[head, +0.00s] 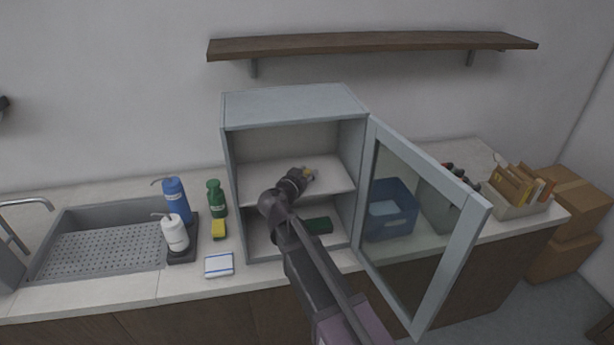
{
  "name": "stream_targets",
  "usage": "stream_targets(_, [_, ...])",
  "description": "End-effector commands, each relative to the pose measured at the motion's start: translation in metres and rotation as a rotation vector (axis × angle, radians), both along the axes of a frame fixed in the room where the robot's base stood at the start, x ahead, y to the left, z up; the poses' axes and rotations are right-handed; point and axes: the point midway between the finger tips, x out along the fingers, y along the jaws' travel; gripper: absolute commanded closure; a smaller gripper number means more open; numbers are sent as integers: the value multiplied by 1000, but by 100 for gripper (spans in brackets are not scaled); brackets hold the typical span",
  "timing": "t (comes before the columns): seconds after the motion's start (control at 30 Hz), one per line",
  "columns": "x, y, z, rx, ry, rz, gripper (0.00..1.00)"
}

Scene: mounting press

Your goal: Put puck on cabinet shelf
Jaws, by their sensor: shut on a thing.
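The grey-blue cabinet (294,106) stands on the counter with its glass door swung open to the right. Its white middle shelf (255,181) looks bare apart from my arm's end. My gripper (306,175) reaches through the open front, at or just above the right half of this shelf. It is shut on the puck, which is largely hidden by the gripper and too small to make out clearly. A small yellowish patch shows at the fingertips. I cannot tell whether the puck touches the shelf.
The open glass door (465,222) juts out close to the right of my arm. A blue bin (390,222) stands behind the door. Bottles, a yellow sponge (218,229) and a sink (105,252) are left.

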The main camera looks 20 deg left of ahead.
Motion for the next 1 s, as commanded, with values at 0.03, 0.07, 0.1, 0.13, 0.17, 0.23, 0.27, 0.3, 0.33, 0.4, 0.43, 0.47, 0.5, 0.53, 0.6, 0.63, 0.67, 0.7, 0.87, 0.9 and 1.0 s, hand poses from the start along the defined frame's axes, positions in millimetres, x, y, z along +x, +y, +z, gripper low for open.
stream_targets(0.03, [7, 0, -3, 0, 0, 1, 93])
stream_targets(0.07, [5, 0, -8, 0, 0, 2, 93])
stream_targets(0.1, [4, 0, -11, 0, 0, 2, 93])
stream_targets(0.13, [4, 0, -13, 0, 0, 2, 93])
stream_targets(0.17, [4, 0, -14, 0, 0, 2, 93])
stream_targets(0.23, [4, 0, -16, 0, 0, 2, 93])
stream_targets(0.27, [3, 0, -16, 0, 0, 1, 93])
stream_targets(0.3, [3, 0, -16, 0, 0, 1, 93])
stream_targets(0.33, [3, 0, -16, 0, 0, 1, 93])
stream_targets(0.4, [3, 0, -15, 0, 0, 1, 93])
stream_targets(0.43, [3, 0, -15, 0, 0, 1, 93])
stream_targets(0.47, [3, 0, -15, -1, 0, 1, 93])
stream_targets(0.5, [3, 0, -15, -1, 0, 1, 93])
stream_targets(0.53, [3, 0, -15, -1, 0, 1, 93])
stream_targets(0.6, [3, 0, -15, -1, 0, 1, 93])
stream_targets(0.63, [3, 0, -16, -1, 0, 1, 93])
stream_targets(0.67, [3, 0, -16, -1, 0, 1, 93])
stream_targets(0.7, [3, 0, -18, -1, 0, 1, 93])
stream_targets(0.87, [3, 0, -18, -1, 0, 1, 34])
stream_targets(0.9, [3, 0, -18, -1, 0, 1, 26])
stream_targets(1.0, [3, 0, -18, -1, 0, 1, 26])
